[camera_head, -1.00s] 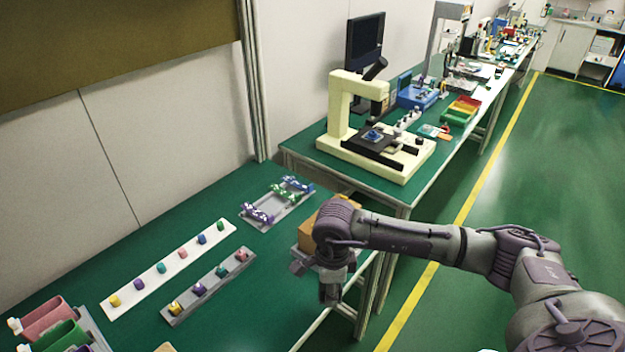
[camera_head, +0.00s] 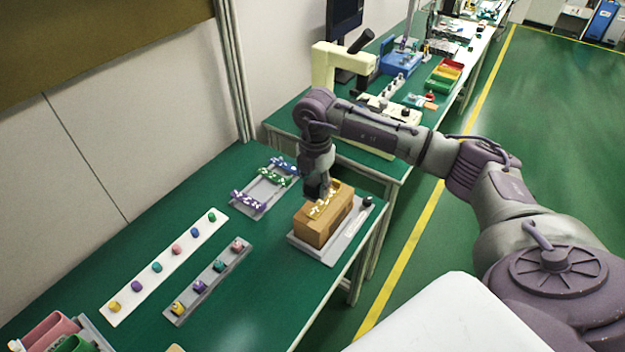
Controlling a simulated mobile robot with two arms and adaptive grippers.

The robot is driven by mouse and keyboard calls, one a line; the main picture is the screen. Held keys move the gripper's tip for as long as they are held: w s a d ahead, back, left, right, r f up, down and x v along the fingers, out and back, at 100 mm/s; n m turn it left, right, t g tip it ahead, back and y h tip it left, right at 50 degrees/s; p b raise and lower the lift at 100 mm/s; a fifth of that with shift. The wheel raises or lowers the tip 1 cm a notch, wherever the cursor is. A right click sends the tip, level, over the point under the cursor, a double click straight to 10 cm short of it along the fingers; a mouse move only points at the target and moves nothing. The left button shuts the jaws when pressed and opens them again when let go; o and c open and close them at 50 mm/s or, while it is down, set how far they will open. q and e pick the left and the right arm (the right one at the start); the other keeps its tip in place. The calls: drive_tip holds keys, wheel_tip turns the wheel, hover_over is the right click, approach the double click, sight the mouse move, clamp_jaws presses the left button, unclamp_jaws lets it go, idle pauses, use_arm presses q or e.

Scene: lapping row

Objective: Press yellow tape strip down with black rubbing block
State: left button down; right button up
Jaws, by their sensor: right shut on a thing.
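A brown box (camera_head: 318,229) sits on a grey tray (camera_head: 327,258) at the right edge of the near green table. The yellow tape strip (camera_head: 325,207) shows as a pale yellow patch on the box's top, partly hidden by my gripper. My right gripper (camera_head: 317,191) points down at the box top, shut on a small dark thing, seemingly the black rubbing block, which I can hardly tell from the fingers. Whether the block touches the tape cannot be told. My left gripper is not in view.
A black knob (camera_head: 367,202) stands at the tray's right end. A grey rack with coloured pieces (camera_head: 264,188) lies behind and left of the box. A white strip (camera_head: 126,305) and a grey strip (camera_head: 184,313) hold coloured pieces. A cream machine (camera_head: 328,62) stands on the far table.

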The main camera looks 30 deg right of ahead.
sight(315, 212)
drive_tip(key=shift+s, duration=0.15)
wheel_tip(315, 212, down, 6)
drive_tip(key=b, duration=0.4)
drive_tip(key=shift+r, duration=0.15)
drive_tip(key=shift+f+b, duration=0.4)
drive_tip(key=shift+f, duration=0.3)
idle(1.9)
drive_tip(key=shift+r, duration=0.1)
drive_tip(key=shift+r+p, duration=0.8)
drive_tip(key=shift+r, duration=0.1)
drive_tip(key=shift+r+p, duration=1.8)
drive_tip(key=shift+r, duration=0.8)
